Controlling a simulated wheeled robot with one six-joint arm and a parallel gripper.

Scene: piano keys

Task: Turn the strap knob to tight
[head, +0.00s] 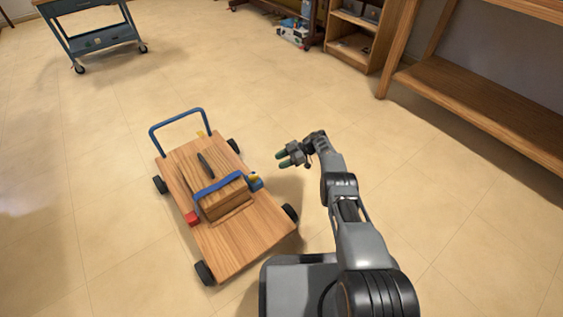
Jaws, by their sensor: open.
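A blue strap (218,184) runs across a wooden box (226,203) on a flat wooden cart (255,232). A small blue piece with a yellow top, which looks like the strap knob (255,181), sits at the strap's right end. A red block (192,217) is at its left end. Whether the knob is set tight or loose is too small to tell. My gripper (284,159) is open and empty. It is beyond the cart's right side, up and to the right of the knob in the picture, apart from it.
A dark bar-shaped thing (205,165) lies on top of the box. The cart has a blue handle (181,118) at its far end and black wheels. A wooden bench (480,110) and shelf (355,40) stand right. The floor around the cart is clear.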

